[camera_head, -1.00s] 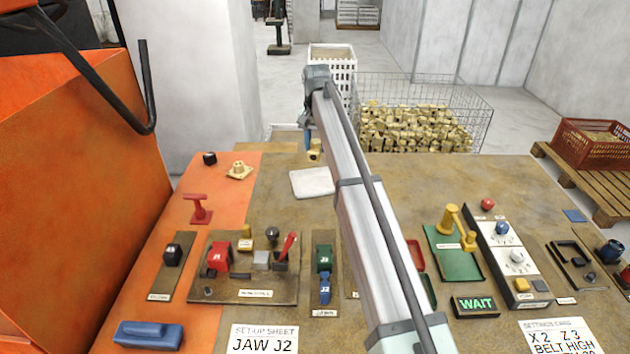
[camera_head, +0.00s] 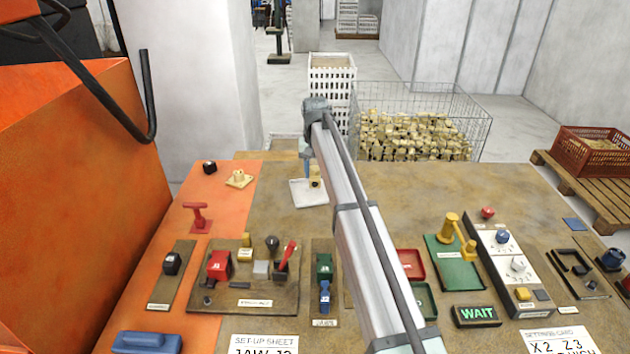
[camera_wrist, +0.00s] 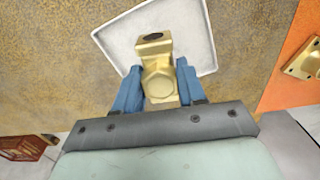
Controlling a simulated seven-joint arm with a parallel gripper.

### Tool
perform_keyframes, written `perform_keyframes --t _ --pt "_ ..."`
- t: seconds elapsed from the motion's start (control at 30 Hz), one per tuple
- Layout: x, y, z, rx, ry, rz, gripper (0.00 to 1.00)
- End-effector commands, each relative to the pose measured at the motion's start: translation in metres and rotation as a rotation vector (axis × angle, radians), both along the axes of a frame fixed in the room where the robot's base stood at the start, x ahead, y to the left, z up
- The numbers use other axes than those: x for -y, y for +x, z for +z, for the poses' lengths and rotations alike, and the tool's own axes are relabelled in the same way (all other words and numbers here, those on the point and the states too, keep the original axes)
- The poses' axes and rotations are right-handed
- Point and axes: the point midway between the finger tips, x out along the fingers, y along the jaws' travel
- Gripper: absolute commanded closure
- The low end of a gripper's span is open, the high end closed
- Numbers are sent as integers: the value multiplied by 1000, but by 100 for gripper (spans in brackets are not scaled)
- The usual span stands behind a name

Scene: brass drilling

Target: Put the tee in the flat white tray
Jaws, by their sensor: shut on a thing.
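The brass tee (camera_wrist: 157,80) is held between the two blue fingers of my gripper (camera_wrist: 160,85), which is shut on it. In the head view the tee (camera_head: 315,178) shows small below the end of my arm. The flat white tray (camera_head: 303,194) lies on the bench at its far side. In the wrist view the tray (camera_wrist: 196,40) lies beyond and below the tee, which overlaps its lower left part in the picture. I cannot tell how high the tee is above the tray. The gripper (camera_head: 308,172) is partly hidden in the head view.
A brass flanged part (camera_head: 239,179) lies left of the tray on the orange surface. A wire basket (camera_head: 480,125) of brass parts and a white crate (camera_head: 332,75) stand beyond the bench. Fixtures with levers (camera_head: 245,290) fill the near bench. Bare bench lies right of the tray.

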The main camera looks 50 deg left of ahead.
Motion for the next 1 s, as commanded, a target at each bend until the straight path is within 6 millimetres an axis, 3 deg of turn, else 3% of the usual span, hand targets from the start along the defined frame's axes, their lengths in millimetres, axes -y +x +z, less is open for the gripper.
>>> perform_keyframes --t 0.4,0.77,0.8,1.0 --pt "0 0 -37 1 1 0 100" --pt "0 0 -39 1 1 0 100" --pt "0 0 -40 0 0 0 59" --pt "0 0 -40 0 0 0 40"
